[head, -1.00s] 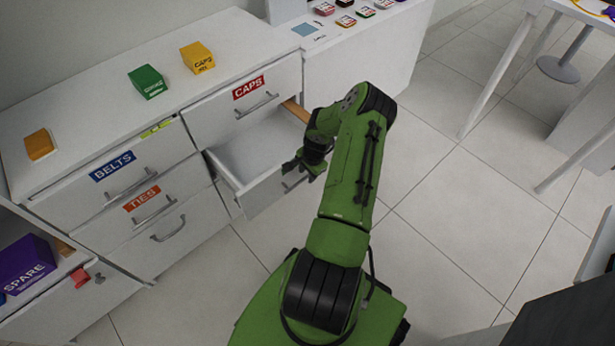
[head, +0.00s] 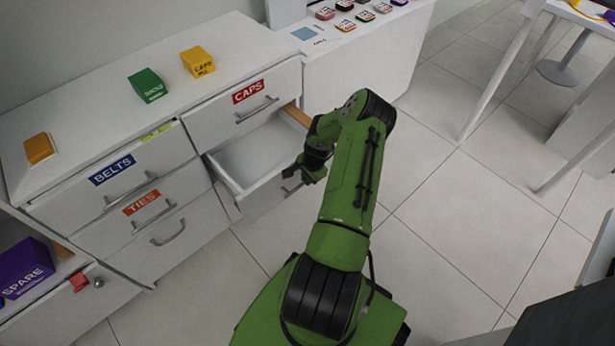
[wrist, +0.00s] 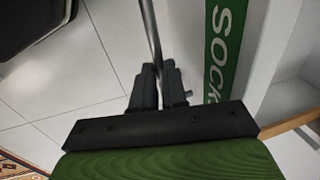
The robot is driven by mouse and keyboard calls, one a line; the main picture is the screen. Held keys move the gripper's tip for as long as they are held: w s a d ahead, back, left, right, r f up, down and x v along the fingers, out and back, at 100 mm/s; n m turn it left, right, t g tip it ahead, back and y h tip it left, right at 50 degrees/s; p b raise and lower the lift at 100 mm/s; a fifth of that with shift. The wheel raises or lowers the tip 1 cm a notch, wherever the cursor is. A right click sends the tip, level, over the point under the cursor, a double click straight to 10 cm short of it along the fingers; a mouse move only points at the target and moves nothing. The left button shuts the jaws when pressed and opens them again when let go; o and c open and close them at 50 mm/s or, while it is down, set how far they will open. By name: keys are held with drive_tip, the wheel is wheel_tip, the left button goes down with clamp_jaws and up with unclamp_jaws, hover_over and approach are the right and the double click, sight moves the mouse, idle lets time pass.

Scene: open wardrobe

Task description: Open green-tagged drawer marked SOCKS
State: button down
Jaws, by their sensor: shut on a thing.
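The SOCKS drawer (head: 252,163) is pulled out below the CAPS drawer in the head view, and its pale, empty-looking interior shows. Its green SOCKS tag (wrist: 222,50) is seen in the wrist view, on the drawer front. The drawer's bar handle (wrist: 149,30) runs between the fingers of my gripper (wrist: 158,80), which is shut on it. In the head view my gripper (head: 311,170) is at the drawer's front, and my arm hides part of that front.
The CAPS drawer (head: 247,97) above is shut. The BELTS drawer (head: 112,170) and TIES drawer (head: 142,202) are at left. Green and yellow boxes stand on the cabinet top (head: 95,120). Tiled floor (head: 450,220) to the right is clear up to a white table.

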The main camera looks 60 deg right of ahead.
drive_tip(key=s, duration=0.1)
drive_tip(key=s+p, duration=0.1)
drive_tip(key=s, duration=0.1)
drive_tip(key=shift+s+a, duration=0.25)
drive_tip(key=shift+a, duration=0.1)
drive_tip(key=c, duration=1.2)
unclamp_jaws()
drive_tip(key=shift+w, duration=0.1)
drive_tip(key=shift+o, duration=0.2)
drive_tip(key=p+v, duration=0.5)
drive_tip(key=v, duration=1.1)
drive_tip(key=shift+w, duration=0.15)
